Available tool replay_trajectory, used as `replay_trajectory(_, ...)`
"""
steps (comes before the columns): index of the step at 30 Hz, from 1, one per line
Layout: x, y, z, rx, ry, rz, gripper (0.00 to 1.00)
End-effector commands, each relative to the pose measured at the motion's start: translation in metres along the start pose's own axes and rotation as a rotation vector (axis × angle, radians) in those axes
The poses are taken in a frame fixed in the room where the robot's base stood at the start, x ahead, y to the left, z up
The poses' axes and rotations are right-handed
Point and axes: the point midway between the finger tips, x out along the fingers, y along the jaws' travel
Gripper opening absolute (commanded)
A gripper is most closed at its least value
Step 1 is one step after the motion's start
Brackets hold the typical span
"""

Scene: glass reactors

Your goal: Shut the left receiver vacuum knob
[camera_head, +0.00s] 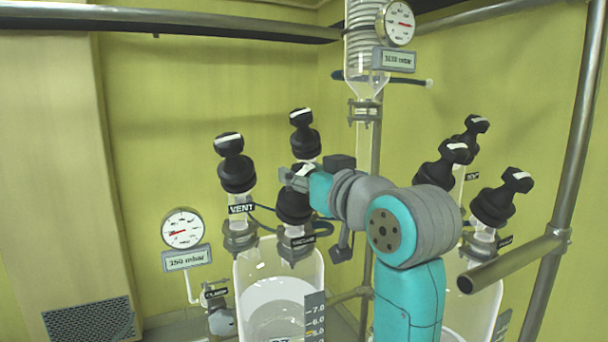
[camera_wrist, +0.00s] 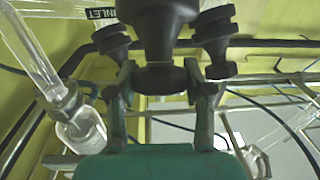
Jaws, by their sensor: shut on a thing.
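The left receiver vacuum knob (camera_head: 293,207) is black and stands on a glass neck above a label (camera_head: 303,240) that seems to read VACUUM. My gripper (camera_head: 301,180) is at the top of this knob and hides part of it in the head view. In the wrist view the fingers of my gripper (camera_wrist: 162,95) stand on either side of a black knob (camera_wrist: 160,75) and are shut on it. A white stripe (camera_head: 307,169) shows at the knob's top, partly covered, so its direction is hard to read.
The VENT knob (camera_head: 236,172) stands close on the left and another black knob (camera_head: 302,135) behind. The glass receiver (camera_head: 278,270) is below. A gauge (camera_head: 183,229) with a 150 mbar display is at left. Several black knobs (camera_head: 499,200) and a metal rail (camera_head: 510,262) are at right.

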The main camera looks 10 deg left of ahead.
Motion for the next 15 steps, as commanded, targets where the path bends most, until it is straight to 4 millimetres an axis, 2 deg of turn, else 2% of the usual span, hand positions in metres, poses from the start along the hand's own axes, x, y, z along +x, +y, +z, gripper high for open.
replay_trajectory(15,0.0008,-0.0034,0.0,0.233,-0.002,0.411,0.16)
